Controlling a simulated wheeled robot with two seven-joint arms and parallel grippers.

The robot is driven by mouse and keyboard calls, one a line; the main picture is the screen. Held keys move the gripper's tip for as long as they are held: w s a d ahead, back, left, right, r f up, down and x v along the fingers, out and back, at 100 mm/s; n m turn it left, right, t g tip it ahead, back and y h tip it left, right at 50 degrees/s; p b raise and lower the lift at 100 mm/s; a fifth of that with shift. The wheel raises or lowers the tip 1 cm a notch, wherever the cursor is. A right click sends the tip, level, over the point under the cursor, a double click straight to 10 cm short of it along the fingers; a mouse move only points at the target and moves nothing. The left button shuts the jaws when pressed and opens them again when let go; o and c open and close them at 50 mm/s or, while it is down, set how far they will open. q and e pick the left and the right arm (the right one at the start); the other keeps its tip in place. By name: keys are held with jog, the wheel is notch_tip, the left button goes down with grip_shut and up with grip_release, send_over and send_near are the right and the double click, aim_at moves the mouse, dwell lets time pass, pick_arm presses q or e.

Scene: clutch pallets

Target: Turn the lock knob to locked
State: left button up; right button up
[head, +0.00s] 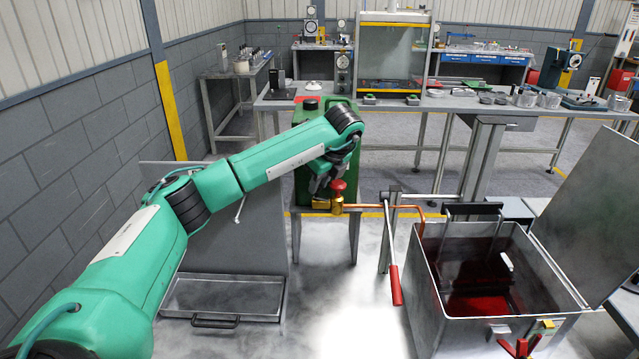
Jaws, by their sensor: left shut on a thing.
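A small brass valve body (336,205) with a red knob (338,186) on top sits at the front of a green tank (313,160). My left gripper (321,194) reaches down from the left arm to this valve, just left of the red knob. It is shut on a small part there, which I take to be the lock knob. The fingers and wrist hide most of that part, so its turned position cannot be read. My right gripper is not in view.
A copper pipe (385,207) runs from the valve to an open metal tank (430,285) with red liquid. A red-handled lever (395,270) stands between them. Red handles (520,347) sit at the tank's front. A shallow tray (225,279) lies on the left. Workbenches stand behind.

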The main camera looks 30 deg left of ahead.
pick_arm(q)
jog(key=shift+r, duration=0.1)
jog(key=o, duration=0.7)
jog(key=v, duration=1.3)
jog(key=shift+d+r, duration=0.1)
jog(key=shift+r, duration=0.25)
